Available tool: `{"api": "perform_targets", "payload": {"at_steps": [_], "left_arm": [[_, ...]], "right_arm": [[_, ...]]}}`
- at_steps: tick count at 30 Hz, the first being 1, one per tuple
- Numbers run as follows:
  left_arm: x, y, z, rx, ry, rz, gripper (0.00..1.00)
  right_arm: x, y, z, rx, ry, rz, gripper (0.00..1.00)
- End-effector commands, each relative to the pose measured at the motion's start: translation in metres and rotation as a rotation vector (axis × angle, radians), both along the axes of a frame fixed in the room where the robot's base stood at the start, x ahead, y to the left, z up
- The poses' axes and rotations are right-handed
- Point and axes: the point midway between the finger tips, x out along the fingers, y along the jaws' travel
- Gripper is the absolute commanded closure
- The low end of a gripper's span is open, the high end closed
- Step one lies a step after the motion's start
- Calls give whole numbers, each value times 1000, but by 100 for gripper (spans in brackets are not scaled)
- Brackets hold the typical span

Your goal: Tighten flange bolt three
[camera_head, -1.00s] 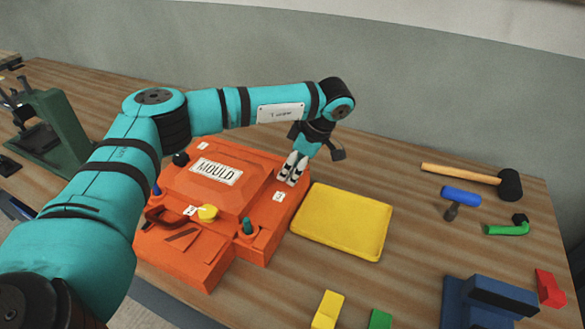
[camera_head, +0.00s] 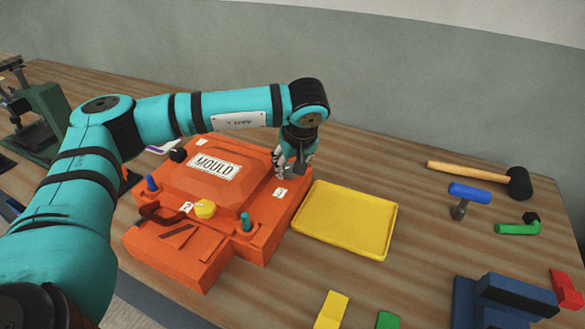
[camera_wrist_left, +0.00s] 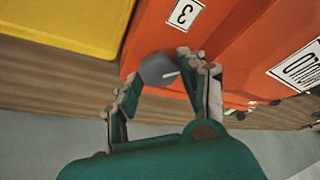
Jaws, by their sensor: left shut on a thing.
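The orange mould (camera_head: 215,247) sits on the bench with its "MOULD" label facing up. My left gripper (camera_head: 281,172) is at the mould's right far corner, pointing down. In the left wrist view its fingers (camera_wrist_left: 158,80) are around a dark grey bolt head (camera_wrist_left: 160,68) and shut on it. The bolt head has a pale line on it and stands next to the white label marked 3 (camera_wrist_left: 184,13). In the head view the gripper hides this bolt. The same label shows there as a small white tag (camera_head: 280,192). My right gripper is not in view.
A mallet (camera_head: 519,183), a blue-handled tool (camera_head: 469,193) and blocks are farther right. Bare bench lies beyond the tray.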

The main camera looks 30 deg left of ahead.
Motion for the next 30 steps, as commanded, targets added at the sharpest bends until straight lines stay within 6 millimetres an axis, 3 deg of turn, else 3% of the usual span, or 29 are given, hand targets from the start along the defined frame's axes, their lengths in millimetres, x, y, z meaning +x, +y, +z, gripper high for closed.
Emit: {"api": "perform_targets", "payload": {"at_steps": [15,30], "left_arm": [[-1,4,0,-1,-6,-446,90],[-1,5,1,0,-4,-637,90]], "right_arm": [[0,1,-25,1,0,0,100],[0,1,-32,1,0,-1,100]]}}
